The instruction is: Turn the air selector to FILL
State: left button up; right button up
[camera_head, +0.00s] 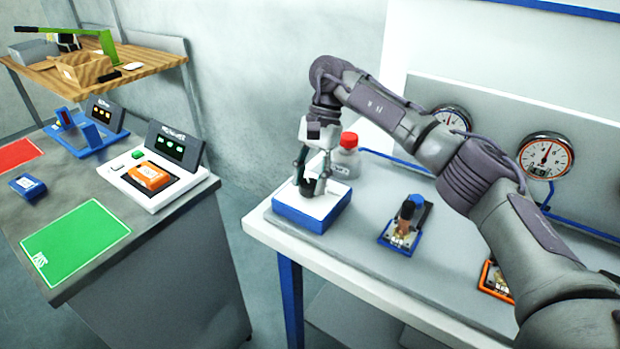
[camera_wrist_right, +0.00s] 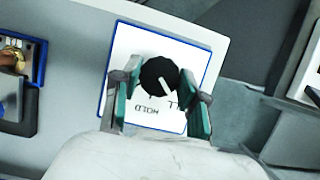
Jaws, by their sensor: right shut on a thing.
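The air selector is a black round knob (camera_wrist_right: 159,77) with a white pointer line, on a white-topped box with blue sides (camera_head: 311,209). The box stands at the near left corner of the white bench. In the wrist view the box top (camera_wrist_right: 122,55) carries printed letters; HOLD is readable upside down, and another label is partly hidden by the knob and a finger. My right gripper (camera_head: 314,184) reaches down from above and is shut on the knob, with one finger (camera_wrist_right: 118,103) on each side of it. My left gripper is not in view.
A blue-framed fixture (camera_head: 404,224) lies to the right on the bench. Gauges (camera_head: 546,156) are on the back panel. A grey table (camera_head: 150,238) with devices is at left, across a gap.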

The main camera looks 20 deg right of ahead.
jog(key=shift+r, duration=0.1)
jog(key=o, duration=1.1)
jog(key=shift+o, duration=0.2)
jog(key=shift+d+r, duration=0.1)
jog(key=shift+r, duration=0.05)
jog(key=v, duration=1.1)
jog(key=shift+r, duration=0.3)
jog(key=shift+w+f, duration=0.1)
